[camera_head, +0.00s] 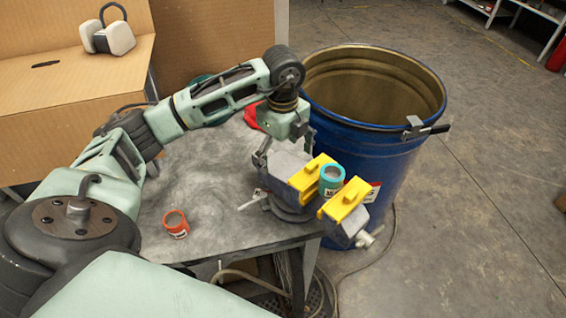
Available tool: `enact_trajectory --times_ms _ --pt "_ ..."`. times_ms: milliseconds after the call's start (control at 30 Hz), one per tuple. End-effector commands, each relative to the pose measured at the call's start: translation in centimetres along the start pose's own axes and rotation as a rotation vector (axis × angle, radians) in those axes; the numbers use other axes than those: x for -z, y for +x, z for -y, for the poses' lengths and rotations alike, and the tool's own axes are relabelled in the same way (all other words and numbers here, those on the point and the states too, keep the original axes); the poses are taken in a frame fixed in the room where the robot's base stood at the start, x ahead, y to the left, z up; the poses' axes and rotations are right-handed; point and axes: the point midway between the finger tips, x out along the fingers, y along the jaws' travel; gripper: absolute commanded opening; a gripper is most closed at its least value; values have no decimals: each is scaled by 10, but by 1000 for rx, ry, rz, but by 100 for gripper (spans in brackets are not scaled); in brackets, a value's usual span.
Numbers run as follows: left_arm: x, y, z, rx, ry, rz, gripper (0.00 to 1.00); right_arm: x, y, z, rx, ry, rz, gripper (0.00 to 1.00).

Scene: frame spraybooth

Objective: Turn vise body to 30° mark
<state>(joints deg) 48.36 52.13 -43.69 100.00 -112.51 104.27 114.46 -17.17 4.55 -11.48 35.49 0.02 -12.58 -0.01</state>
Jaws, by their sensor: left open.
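The vise (290,168) stands at the right corner of the grey table, with a grey body and yellow jaw covers (343,200). A teal cup-like can (332,177) sits between the yellow jaws. The vise's round base shows partly beneath the body, but no angle marks can be read. My left gripper (262,158) points down at the back left end of the vise body, its fingers apart. I cannot tell whether a finger touches the body. My right gripper is not in view.
An orange can (176,223) stands on the worn table (200,190), left of the vise. A large open blue drum (362,140) stands close behind and right of the vise. A red object (251,117) lies at the table's back. The floor at right is clear.

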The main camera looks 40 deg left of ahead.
Motion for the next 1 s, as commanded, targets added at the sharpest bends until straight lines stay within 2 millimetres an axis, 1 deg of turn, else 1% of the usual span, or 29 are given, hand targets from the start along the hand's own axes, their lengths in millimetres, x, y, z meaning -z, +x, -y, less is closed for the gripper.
enact_trajectory --times_ms 33,200,300,400,600,1000 --pt "0 -14 2 6 1 0 89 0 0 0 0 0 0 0" --pt "0 -49 1 5 0 0 89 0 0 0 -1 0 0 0" --pt "0 -64 1 4 0 0 89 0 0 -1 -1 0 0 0" --pt "0 -75 1 3 1 -1 89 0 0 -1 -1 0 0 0" --pt "0 -82 0 0 0 0 89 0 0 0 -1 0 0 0" --pt "0 -81 0 0 0 -1 89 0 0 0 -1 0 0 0"
